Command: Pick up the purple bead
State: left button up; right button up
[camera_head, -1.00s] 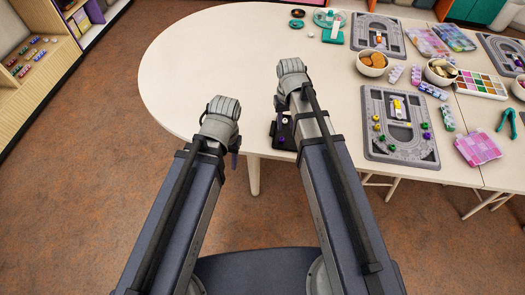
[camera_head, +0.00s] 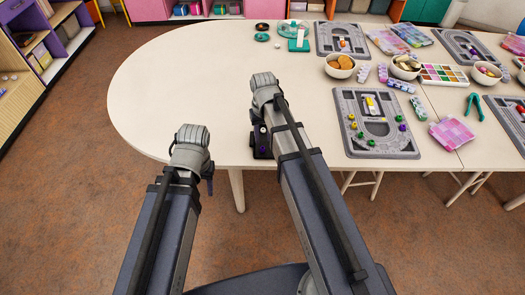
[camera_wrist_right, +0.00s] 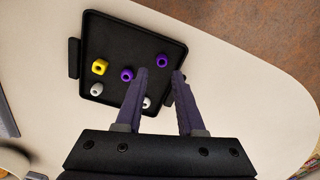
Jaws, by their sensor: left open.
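A small black tray (camera_wrist_right: 108,27) holds two purple beads in the right wrist view. One purple bead (camera_wrist_right: 163,61) lies just beyond the fingertips; the other purple bead (camera_wrist_right: 127,75) lies left of the fingers. A yellow bead (camera_wrist_right: 100,67), a silver bead (camera_wrist_right: 97,89) and a partly covered whitish bead (camera_wrist_right: 146,103) share the tray. My right gripper (camera_wrist_right: 171,73) is open and empty over the tray. In the head view the tray (camera_head: 256,152) is partly hidden behind my right arm. My left gripper (camera_head: 209,180) is open, low in front of the table's near edge.
A grey bead board (camera_head: 346,143) with several beads lies right of the tray on the pale table (camera_head: 170,90). The table's left part is clear.

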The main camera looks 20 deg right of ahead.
aim_at(263, 152)
jog(key=f+b, duration=0.4)
jog(key=f, duration=0.1)
jog(key=shift+s+a+b, duration=0.15)
jog(key=shift+s+b, duration=0.05)
jog(key=shift+b, duration=0.2)
jog(key=shift+c, duration=0.3)
grip_shut()
